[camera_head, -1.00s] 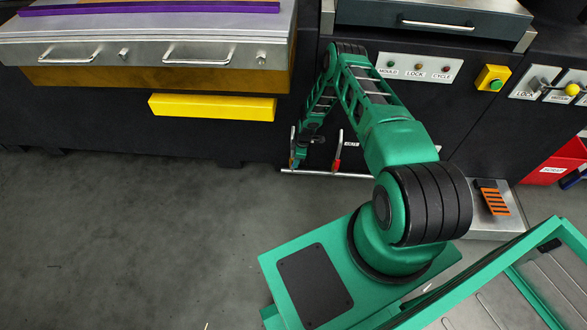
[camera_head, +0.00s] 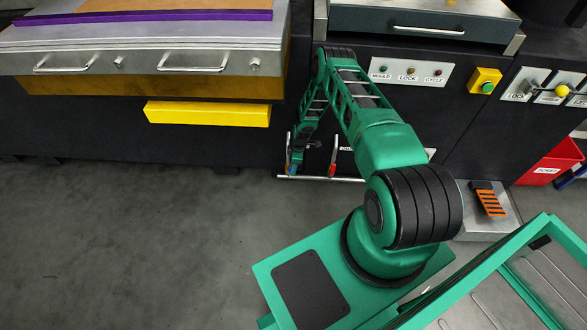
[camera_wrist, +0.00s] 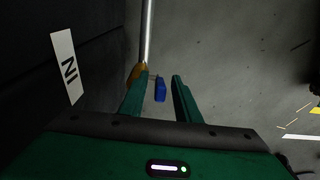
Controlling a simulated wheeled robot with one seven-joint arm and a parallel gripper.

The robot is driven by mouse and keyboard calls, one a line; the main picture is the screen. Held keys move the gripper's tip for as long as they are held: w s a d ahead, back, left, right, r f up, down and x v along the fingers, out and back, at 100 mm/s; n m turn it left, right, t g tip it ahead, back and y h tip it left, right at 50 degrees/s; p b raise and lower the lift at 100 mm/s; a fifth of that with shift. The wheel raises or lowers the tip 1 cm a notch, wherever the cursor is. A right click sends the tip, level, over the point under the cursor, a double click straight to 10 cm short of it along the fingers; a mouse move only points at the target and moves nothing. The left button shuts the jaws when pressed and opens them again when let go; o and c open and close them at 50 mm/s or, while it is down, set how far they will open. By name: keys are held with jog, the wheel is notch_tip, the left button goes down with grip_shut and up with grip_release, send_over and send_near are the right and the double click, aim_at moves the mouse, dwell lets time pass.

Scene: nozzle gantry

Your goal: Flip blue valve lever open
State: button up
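The blue valve lever (camera_wrist: 160,90) shows in the wrist view as a small blue handle in the gap between my gripper's fingers. The finger on each side looks apart from it. A brass valve body (camera_wrist: 137,73) sits on a metal pipe (camera_wrist: 147,30) just left of the lever. My gripper (camera_wrist: 160,78) is open, with its two green fingers pointing toward the pipe. In the head view my gripper (camera_head: 296,166) is low against the dark machine front at the pipe, and the blue lever is mostly hidden there or too small to make out.
A red lever (camera_head: 333,170) stands to the right on the same pipe (camera_head: 345,179), by a partly hidden label. An "IN" label (camera_wrist: 67,68) is on the dark panel, left in the wrist view. A yellow bar (camera_head: 207,113) sticks out at left. Open floor (camera_head: 130,240) lies in front.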

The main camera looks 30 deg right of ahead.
jog(key=r, duration=0.6)
jog(key=d+r, duration=0.1)
jog(key=r, duration=0.3)
jog(key=shift+s+d+r, duration=0.1)
jog(key=shift+s, duration=0.25)
jog(key=shift+c, duration=0.3)
